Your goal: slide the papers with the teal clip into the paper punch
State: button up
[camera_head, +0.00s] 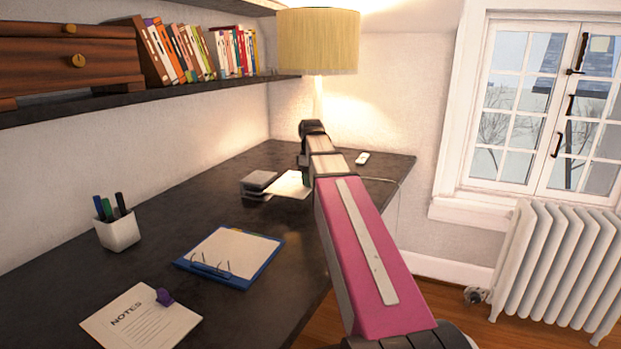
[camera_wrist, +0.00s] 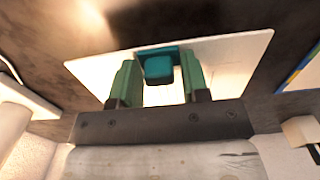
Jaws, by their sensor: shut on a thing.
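The papers (camera_head: 288,184) are a pale stack near the back of the dark desk. The teal clip (camera_wrist: 158,66) sits on their edge in the wrist view, where the papers (camera_wrist: 228,58) spread out beyond it. My gripper (camera_wrist: 159,70) is shut on the teal clip, one green finger on each side. In the head view my arm hides the gripper and the clip. The paper punch (camera_head: 259,180) is a dark grey block just left of the papers. The papers' left edge meets or overlaps the punch; I cannot tell whether it is inside the slot.
A blue clipboard (camera_head: 233,256), a notes sheet (camera_head: 140,318) with a purple clip and a white pen cup (camera_head: 117,230) lie nearer on the desk (camera_head: 215,205). A lamp (camera_head: 318,42) stands behind. A small white device (camera_head: 362,158) lies right of my arm. A shelf (camera_head: 150,100) overhangs the left.

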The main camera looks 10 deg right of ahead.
aim_at(282, 181)
jog(key=shift+f, duration=2.4)
jog(key=shift+w+a, duration=1.05)
jog(key=shift+a, duration=0.45)
jog(key=shift+w+a, duration=1)
jog(key=shift+a, duration=0.55)
jog(key=shift+w+a, duration=1.05)
jog(key=shift+a, duration=0.45)
jog(key=o, duration=1.1)
jog(key=shift+c, duration=0.2)
notch_tip(282, 181, up, 11)
jog(key=shift+f, duration=0.15)
